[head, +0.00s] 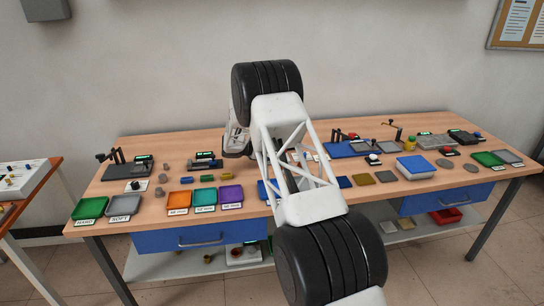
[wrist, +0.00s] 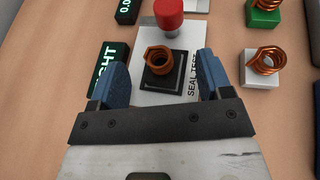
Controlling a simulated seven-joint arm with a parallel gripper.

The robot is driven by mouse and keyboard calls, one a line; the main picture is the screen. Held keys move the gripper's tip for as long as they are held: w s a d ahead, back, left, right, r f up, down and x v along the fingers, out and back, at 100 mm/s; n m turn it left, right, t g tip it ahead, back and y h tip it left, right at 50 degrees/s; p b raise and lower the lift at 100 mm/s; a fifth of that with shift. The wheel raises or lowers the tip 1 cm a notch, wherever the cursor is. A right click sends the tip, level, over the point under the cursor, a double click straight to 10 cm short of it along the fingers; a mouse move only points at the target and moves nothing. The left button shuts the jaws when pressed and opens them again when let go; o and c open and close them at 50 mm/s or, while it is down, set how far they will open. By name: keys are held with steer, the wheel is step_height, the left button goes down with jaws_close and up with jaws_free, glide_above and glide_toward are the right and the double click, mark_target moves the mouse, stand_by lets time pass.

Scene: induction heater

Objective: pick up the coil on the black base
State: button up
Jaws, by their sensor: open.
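The copper coil (wrist: 158,60) stands on a square black base (wrist: 163,72) in the wrist view. The base sits on a white plate (wrist: 180,98) printed "SEAL TEST". My gripper (wrist: 155,78) is open, with one blue finger to the left of the coil and one to the right. Both fingers are apart from the coil, and nothing is held. In the head view my arm hides the coil, the black base and my fingertips.
A red knob (wrist: 169,14) stands just beyond the base. A green-lit display (wrist: 108,62) is close beside the left finger. Other coils stand on a white block (wrist: 262,75) and a green block (wrist: 264,16) to the right. Bare wood lies at left.

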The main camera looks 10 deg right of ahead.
steer(key=shift+x, duration=0.95)
steer(key=c, duration=1.1)
steer(key=shift+r, duration=0.2)
steer(key=shift+c, duration=0.2)
steer(key=shift+r, duration=1.45)
steer(key=shift+s+r, duration=0.15)
steer(key=shift+s, duration=0.2)
steer(key=s, duration=0.5)
steer(key=s+r, duration=0.1)
steer(key=s, duration=0.9)
steer(key=shift+s+a+r, duration=0.15)
steer(key=shift+r, duration=0.05)
steer(key=shift+c, duration=0.6)
